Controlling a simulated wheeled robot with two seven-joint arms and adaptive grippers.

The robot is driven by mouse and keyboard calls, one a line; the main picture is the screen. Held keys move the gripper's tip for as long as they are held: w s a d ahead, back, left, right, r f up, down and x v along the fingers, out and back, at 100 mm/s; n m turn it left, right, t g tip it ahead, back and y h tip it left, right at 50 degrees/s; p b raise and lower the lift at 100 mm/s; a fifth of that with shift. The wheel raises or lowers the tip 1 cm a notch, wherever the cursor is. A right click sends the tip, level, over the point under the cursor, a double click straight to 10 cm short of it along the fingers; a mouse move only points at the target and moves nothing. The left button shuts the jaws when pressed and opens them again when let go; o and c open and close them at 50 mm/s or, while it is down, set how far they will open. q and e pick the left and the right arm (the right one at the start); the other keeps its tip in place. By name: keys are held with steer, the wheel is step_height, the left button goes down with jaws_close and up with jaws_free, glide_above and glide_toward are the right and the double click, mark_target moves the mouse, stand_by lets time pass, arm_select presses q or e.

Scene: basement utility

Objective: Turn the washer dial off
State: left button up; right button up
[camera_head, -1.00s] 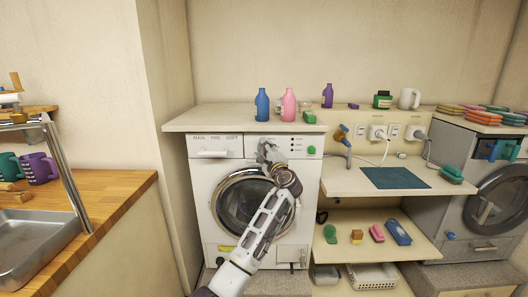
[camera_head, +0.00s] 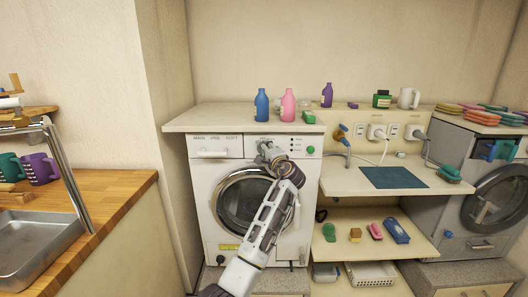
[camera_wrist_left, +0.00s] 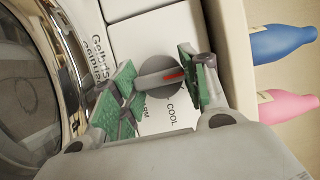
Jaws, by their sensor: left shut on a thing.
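The white washer (camera_head: 207,180) stands in the middle of the head view, with a round glass door and a control panel on top. My left gripper (camera_head: 266,148) is at this panel, and it hides the dial there. In the left wrist view the round grey dial (camera_wrist_left: 166,84) with a red mark on its raised grip sits between the green-padded fingers of my left gripper (camera_wrist_left: 165,76). The fingers are shut on it. The word COOL and part of another label show on the panel beside the dial. My right gripper is not in view.
A blue bottle (camera_head: 262,104) and a pink bottle (camera_head: 288,105) stand on the counter (camera_head: 220,118) above the panel. A green round button (camera_head: 310,149) is right of my gripper. A shelf (camera_head: 345,181) is at the right, and a wooden counter (camera_head: 110,190) with a sink at the left.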

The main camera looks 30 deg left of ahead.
arm_select(q)
steer(key=shift+f, duration=0.15)
steer(key=o, duration=1)
steer(key=v, duration=1.2)
steer(key=shift+n, duration=0.3)
